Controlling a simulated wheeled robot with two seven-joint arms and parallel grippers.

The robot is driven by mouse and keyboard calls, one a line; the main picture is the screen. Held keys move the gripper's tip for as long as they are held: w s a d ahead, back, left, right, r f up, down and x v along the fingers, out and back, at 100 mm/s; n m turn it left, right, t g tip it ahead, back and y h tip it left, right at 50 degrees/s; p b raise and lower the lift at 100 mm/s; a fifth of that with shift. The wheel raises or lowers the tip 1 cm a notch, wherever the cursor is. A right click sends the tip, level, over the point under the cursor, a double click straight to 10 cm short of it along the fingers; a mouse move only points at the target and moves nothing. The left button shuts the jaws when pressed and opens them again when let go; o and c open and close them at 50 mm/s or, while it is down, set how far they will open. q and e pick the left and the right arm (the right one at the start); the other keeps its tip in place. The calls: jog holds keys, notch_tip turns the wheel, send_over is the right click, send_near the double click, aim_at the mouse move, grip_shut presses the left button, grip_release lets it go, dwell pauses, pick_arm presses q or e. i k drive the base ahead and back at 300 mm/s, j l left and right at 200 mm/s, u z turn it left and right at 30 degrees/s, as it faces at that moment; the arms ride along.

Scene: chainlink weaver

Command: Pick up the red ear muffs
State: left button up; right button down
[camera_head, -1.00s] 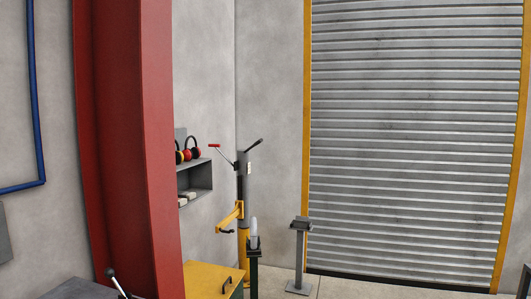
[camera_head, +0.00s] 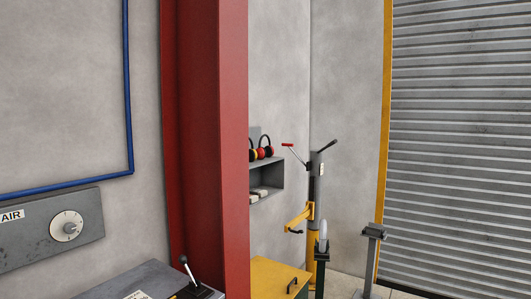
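Ear muffs with red cups and a black headband (camera_head: 268,152) sit on top of the grey wall shelf (camera_head: 268,178), beyond the red column. More ear muffs with a yellow part (camera_head: 254,155) are just to their left, partly cut off by the column's edge. They are small and far off, so where one pair ends and the other begins is hard to tell. Neither of my grippers is in view.
The thick red column (camera_head: 205,150) stands close and partly blocks the shelf. A grey bench with a black lever (camera_head: 186,268) and a yellow cabinet (camera_head: 275,275) are low in front. A yellow-and-grey post machine (camera_head: 314,205) stands right of the shelf.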

aim_at(268, 151)
jog(key=i+l+z, duration=0.3)
jog(key=i, duration=0.15)
jog(key=i+l+z, duration=0.1)
jog(key=i+z, duration=0.15)
jog(key=i, duration=0.2)
jog(key=i+z, duration=0.3)
jog(key=i, duration=1.35)
jog(key=i+l+u, duration=0.1)
jog(key=i+u, duration=0.35)
jog(key=i+l+u, duration=0.25)
jog(key=i+u, duration=0.2)
jog(key=i+l+u, duration=0.5)
